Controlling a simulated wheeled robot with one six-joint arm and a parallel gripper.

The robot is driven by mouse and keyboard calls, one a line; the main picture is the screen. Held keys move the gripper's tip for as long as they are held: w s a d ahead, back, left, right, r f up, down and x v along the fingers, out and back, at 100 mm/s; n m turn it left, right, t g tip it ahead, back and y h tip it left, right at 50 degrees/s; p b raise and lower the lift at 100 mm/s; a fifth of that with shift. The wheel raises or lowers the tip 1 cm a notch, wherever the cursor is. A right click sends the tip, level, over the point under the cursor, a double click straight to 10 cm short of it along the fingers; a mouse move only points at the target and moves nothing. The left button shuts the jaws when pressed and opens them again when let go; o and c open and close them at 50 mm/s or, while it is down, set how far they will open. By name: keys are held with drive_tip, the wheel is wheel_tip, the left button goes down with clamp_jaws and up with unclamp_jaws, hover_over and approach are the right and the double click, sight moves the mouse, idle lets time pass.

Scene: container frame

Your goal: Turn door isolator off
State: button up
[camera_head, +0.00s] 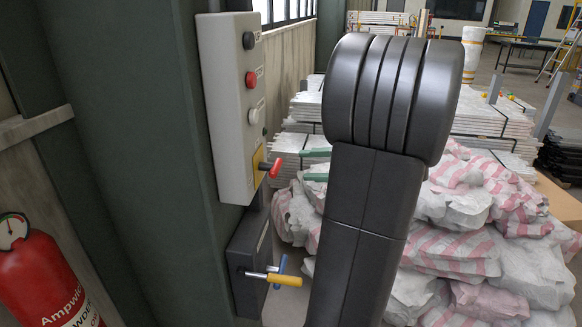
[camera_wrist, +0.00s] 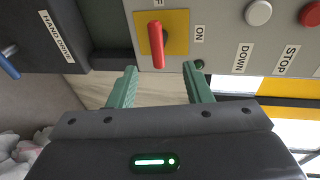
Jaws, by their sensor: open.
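The door isolator is a red handle (camera_head: 271,167) on a yellow plate (camera_head: 259,175) at the bottom of a grey control box (camera_head: 229,105). In the wrist view the red handle (camera_wrist: 157,45) stands upright in the picture on the yellow plate (camera_wrist: 178,24). An ON label (camera_wrist: 199,34) is right of the plate, and a label cut by the top edge ends in F. My gripper (camera_head: 303,165) is open, with its green fingers just right of the handle in the head view. In the wrist view my gripper (camera_wrist: 160,68) has one finger on each side below the handle, seemingly apart from it.
Below the control box, a dark hand-drive box (camera_head: 249,250) has a yellow-tipped lever (camera_head: 284,279) and a blue lever (camera_head: 278,265). Round buttons (camera_head: 251,79) sit above the isolator. A red extinguisher (camera_head: 45,275) stands left. Striped sacks (camera_head: 450,250) are piled behind my arm.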

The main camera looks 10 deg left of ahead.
sight(279, 166)
drive_tip(key=shift+v, duration=2.2)
drive_tip(key=shift+a, duration=0.1)
drive_tip(key=x, duration=1.3)
drive_tip(key=shift+a+f+p, duration=0.1)
drive_tip(key=shift+a+p, duration=0.25)
drive_tip(key=shift+a, duration=0.05)
drive_tip(key=shift+f+b, duration=0.15)
drive_tip(key=shift+b, duration=0.2)
drive_tip(key=shift+n, duration=0.3)
drive_tip(key=shift+r, duration=0.2)
